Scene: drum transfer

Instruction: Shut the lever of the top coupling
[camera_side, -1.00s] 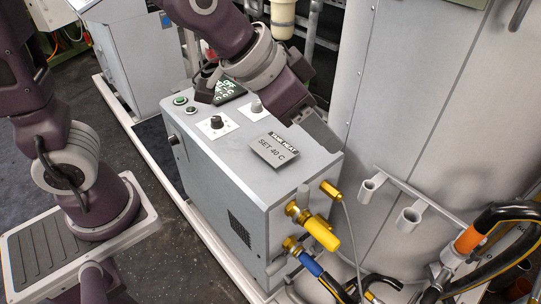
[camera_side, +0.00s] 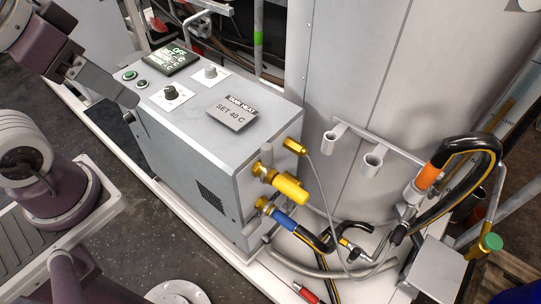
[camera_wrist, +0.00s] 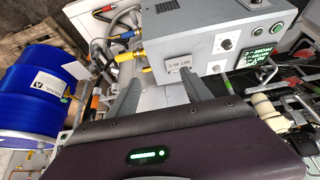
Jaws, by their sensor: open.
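The top coupling is a brass fitting (camera_side: 263,170) on the near right face of the grey heater box (camera_side: 200,125), with a yellow end (camera_side: 290,189) pointing down and right. A short grey lever-like piece (camera_side: 267,154) stands upright at the fitting. In the wrist view the yellow end (camera_wrist: 126,56) shows beyond the fingers; the lever cannot be made out there. A lower brass coupling (camera_side: 264,206) has a blue end (camera_side: 283,219). My gripper (camera_wrist: 162,92) is open and empty, its grey fingers apart. In the side view it is at the upper left, away from the coupling.
A brass port with a thin grey hose (camera_side: 295,147) sits right of the top coupling. Two grey holders (camera_side: 358,150) and a black hose with an orange band (camera_side: 427,176) are further right. A blue drum (camera_wrist: 34,82) stands left in the wrist view.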

